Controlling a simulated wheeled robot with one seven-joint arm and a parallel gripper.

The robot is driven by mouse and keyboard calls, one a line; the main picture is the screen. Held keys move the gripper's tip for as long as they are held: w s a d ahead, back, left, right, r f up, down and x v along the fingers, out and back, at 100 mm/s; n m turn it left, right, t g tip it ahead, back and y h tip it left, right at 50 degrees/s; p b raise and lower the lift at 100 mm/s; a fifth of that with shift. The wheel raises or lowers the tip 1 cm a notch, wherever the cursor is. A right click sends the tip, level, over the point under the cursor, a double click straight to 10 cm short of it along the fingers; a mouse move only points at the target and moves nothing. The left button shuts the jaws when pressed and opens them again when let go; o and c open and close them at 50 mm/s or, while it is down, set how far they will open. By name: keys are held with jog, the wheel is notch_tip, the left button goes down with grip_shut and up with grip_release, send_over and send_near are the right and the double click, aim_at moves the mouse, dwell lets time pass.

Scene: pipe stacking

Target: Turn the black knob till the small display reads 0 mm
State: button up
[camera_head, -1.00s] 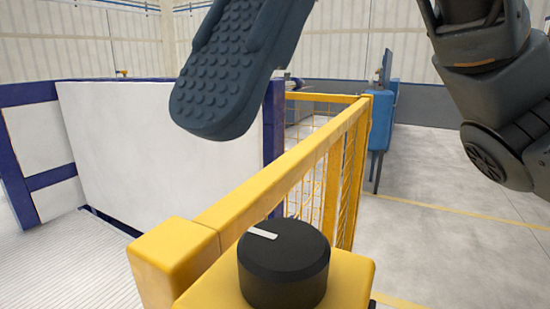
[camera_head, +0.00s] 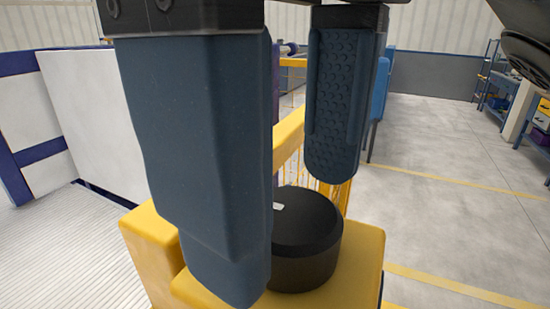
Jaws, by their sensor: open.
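The black knob (camera_head: 306,238) sits on top of a yellow box (camera_head: 358,272) at the lower middle of the head view. A short white mark (camera_head: 278,206) shows on its top, at the left. My gripper (camera_head: 275,225) points down with its two dark blue pads well apart and nothing held between them. The near pad hides the knob's left part; the far pad hangs behind the knob, its tip above the knob's far edge. I cannot tell whether either pad touches the knob. The small display is not in view.
A yellow rail with mesh (camera_head: 290,136) runs back from the box, partly behind my gripper. A white panel with blue frame (camera_head: 85,110) stands at the left. Grey floor at the right is open, with blue shelving (camera_head: 500,88) farther back.

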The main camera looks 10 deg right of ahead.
jog(key=shift+f, duration=0.65)
jog(key=c, duration=1.1)
